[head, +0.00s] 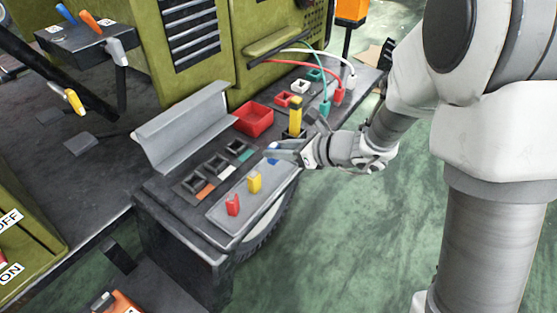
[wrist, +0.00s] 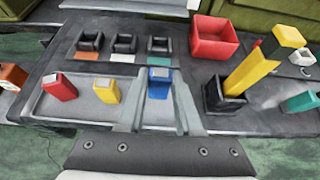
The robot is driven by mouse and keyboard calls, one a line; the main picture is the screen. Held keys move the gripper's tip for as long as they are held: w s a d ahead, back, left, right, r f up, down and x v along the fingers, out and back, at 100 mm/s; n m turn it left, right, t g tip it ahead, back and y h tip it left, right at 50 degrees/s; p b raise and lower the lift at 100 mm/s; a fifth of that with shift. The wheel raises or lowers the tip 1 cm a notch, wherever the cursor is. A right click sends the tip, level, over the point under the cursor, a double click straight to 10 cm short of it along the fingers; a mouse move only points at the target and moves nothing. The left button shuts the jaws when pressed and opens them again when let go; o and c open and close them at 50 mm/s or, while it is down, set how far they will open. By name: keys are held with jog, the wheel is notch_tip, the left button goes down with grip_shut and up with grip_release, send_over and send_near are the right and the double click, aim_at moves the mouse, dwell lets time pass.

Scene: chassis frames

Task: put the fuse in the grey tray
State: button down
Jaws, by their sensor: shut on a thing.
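The grey tray (head: 228,215) is a shallow tray along the front edge of the dark bench; it also shows in the wrist view (wrist: 86,112). A red fuse (head: 232,205) and a yellow fuse (head: 254,182) stand in its left and middle parts. A blue fuse (wrist: 159,82) is between the fingers of my gripper (wrist: 159,100), which is shut on it at the tray's right end. In the head view the blue fuse (head: 273,160) is mostly hidden by my gripper (head: 279,152). I cannot tell whether its bottom touches the tray.
Several black sockets (wrist: 124,44) stand behind the tray, with orange, white and teal labels. A red bin (wrist: 213,38) is behind right. A black holder (wrist: 223,103) with a tall yellow-handled tool (wrist: 254,70) stands close right of my gripper. Cables and plugs (head: 338,93) lie farther right.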

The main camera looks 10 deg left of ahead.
jog(key=shift+f+b, duration=0.3)
jog(key=shift+f, duration=1.15)
jog(key=shift+f+b, duration=0.3)
jog(key=c, duration=0.6)
grip_release()
jog(key=shift+r, duration=0.1)
jog(key=shift+r, duration=0.1)
